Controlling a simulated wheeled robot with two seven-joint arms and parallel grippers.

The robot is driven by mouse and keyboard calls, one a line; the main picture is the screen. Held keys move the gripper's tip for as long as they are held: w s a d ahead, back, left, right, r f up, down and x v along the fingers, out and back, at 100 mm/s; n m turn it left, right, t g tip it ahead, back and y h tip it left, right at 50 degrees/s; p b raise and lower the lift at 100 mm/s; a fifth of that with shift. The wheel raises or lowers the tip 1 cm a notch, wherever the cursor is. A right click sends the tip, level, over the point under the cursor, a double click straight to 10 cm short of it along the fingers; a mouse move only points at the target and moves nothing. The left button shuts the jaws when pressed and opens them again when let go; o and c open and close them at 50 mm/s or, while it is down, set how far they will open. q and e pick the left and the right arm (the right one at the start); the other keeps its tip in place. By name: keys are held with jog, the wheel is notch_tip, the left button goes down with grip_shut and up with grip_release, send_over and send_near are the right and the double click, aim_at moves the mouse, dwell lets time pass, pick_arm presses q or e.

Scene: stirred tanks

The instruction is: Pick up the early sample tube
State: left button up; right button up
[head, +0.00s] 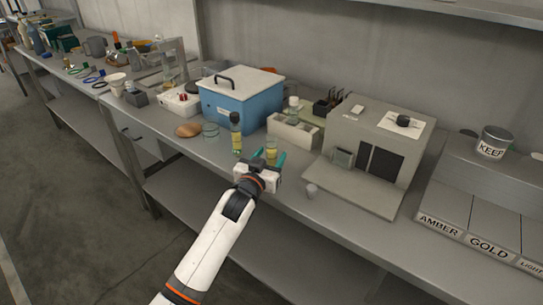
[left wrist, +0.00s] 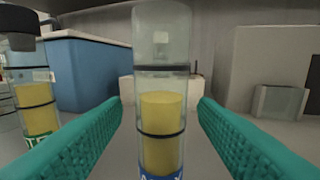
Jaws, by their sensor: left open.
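An uncapped clear tube (left wrist: 161,112) with yellow liquid stands upright between my left gripper's fingers in the left wrist view; it also shows in the head view (head: 272,147). Its blue label is only partly visible, with an A and a last letter like Y, so I cannot fully read it. My left gripper (head: 269,160) is open, its teal fingers on either side of the tube, with gaps showing. A second tube (left wrist: 35,95) with a dark cap, yellow liquid and a green label stands to the left; it also shows in the head view (head: 236,135).
A blue box (head: 242,98) with a pale lid stands behind the tubes. A cream rack (head: 293,131) is just behind, and a grey instrument (head: 373,150) is to the right. Labelled trays (head: 490,240) and a can (head: 494,142) are far right. The bench front is mostly clear.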

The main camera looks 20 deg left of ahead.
pick_arm(q)
jog(key=shift+w+d, duration=0.1)
jog(key=shift+w, duration=0.5)
jog(key=c, duration=1.1)
jog(key=shift+r, duration=0.1)
notch_tip(320, 180, up, 10)
jog(key=shift+f, duration=0.1)
